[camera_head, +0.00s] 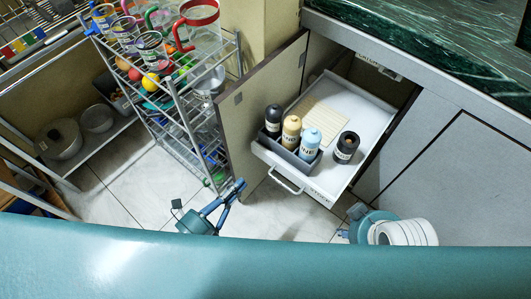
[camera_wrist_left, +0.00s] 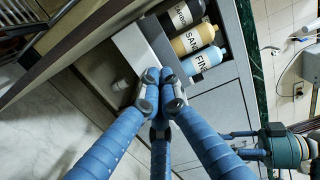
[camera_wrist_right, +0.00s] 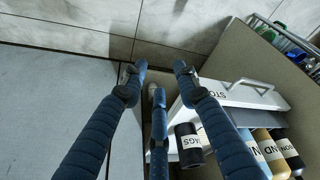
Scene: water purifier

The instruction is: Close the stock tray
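The stock tray (camera_head: 372,103) is a white drawer pulled out of the cabinet under the counter, with a bar handle (camera_head: 286,181) on its front. It holds a grey caddy with three labelled bottles (camera_head: 291,132), a separate dark container (camera_head: 346,147) and a beige slatted sheet. My left gripper (camera_head: 239,184) is left of the handle and apart from it; in the left wrist view its fingertips (camera_wrist_left: 160,75) meet in front of the tray, with nothing seen between them. My right gripper (camera_wrist_right: 160,69) is open and empty beside the tray; in the head view it is mostly hidden.
An open cabinet door (camera_head: 262,100) stands along the tray's left side. A wire rack (camera_head: 185,110) with cups and fruit stands left of it. Bare tiled floor (camera_head: 135,180) lies in front. A closed cabinet panel (camera_head: 450,175) is on the right.

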